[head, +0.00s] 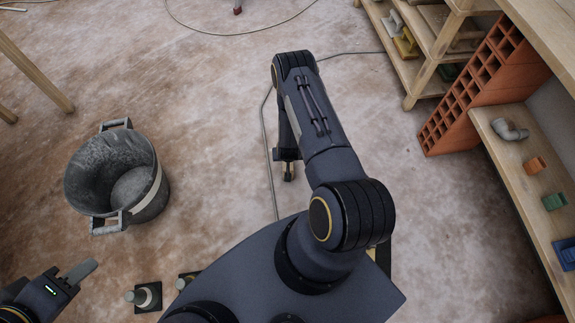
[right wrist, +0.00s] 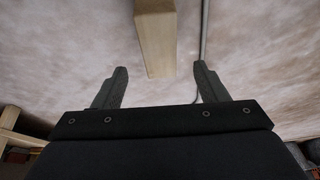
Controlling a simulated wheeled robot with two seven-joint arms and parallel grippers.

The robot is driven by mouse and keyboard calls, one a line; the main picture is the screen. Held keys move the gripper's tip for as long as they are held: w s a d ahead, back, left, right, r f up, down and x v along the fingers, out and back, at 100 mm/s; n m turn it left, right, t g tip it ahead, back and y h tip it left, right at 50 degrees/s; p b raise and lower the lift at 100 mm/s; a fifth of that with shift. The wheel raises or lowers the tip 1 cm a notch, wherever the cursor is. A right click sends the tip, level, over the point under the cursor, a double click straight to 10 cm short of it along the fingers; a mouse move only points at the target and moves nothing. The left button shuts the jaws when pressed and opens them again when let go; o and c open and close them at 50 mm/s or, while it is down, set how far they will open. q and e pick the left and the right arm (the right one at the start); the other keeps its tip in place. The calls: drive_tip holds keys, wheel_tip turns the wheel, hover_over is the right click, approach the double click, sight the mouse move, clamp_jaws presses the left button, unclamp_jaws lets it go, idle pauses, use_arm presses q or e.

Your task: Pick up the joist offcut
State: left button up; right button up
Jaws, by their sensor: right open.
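The joist offcut (right wrist: 156,38) is a pale wooden block in the right wrist view. It reaches from the top edge to a near end between the fingertips of my right gripper (right wrist: 160,68). Those fingers are open, with a gap on each side of the wood, and I see no contact.
A dark bucket (head: 151,204) with grey handles stands on the dusty floor at left. Shelves (head: 490,119) with pipe fittings and orange hollow bricks (head: 459,111) line the right. A thin cable (head: 266,150) lies on the floor near my right arm. Floor around the bucket is mostly clear.

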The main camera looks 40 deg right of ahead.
drive_tip(key=b+x, duration=0.1)
drive_tip(key=x, duration=0.3)
drive_tip(key=b+x, duration=0.1)
drive_tip(key=x, duration=0.1)
drive_tip(key=shift+s+a+f+b, duration=0.1)
drive_tip(key=shift+s+a+b, duration=0.05)
drive_tip(key=shift+s+b, duration=0.2)
drive_tip(key=shift+w+f, duration=0.1)
drive_tip(key=shift+f, duration=0.05)
drive_tip(key=shift+f+b, duration=0.25)
drive_tip(key=shift+b, duration=0.2)
drive_tip(key=shift+c, duration=0.5)
drive_tip(key=c, duration=1.1)
drive_tip(key=shift+r, duration=0.1)
